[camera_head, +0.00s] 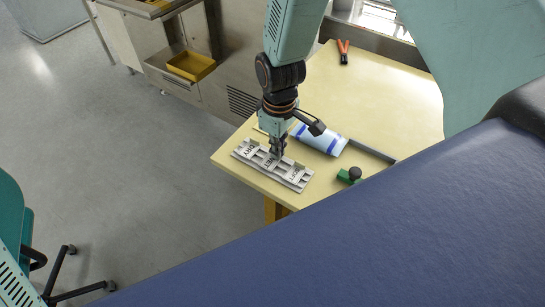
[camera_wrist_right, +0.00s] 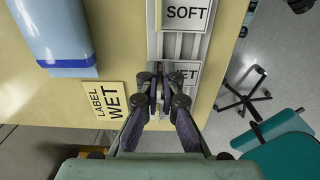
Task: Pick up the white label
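A grey slotted rack (camera_head: 303,186) lies near the table's front left edge. White labels with black letters sit along it: one reads DRY (camera_head: 251,149), one WET (camera_head: 268,162), one SOFT (camera_wrist_right: 186,14). My right gripper (camera_head: 276,153) points down over the middle of the rack. In the right wrist view its fingertips (camera_wrist_right: 160,78) are close together beside the white WET label (camera_wrist_right: 187,73) and cover its left part. Whether they hold or touch anything is unclear. My left gripper is out of view.
A yellowish plate reading LABEL WET (camera_wrist_right: 105,101) lies on the table beside the rack. A blue-and-white pack (camera_head: 322,139), a green piece with a dark knob (camera_head: 351,175) and orange-handled pliers (camera_head: 343,50) are on the table (camera_head: 395,95). Its right half is mostly clear.

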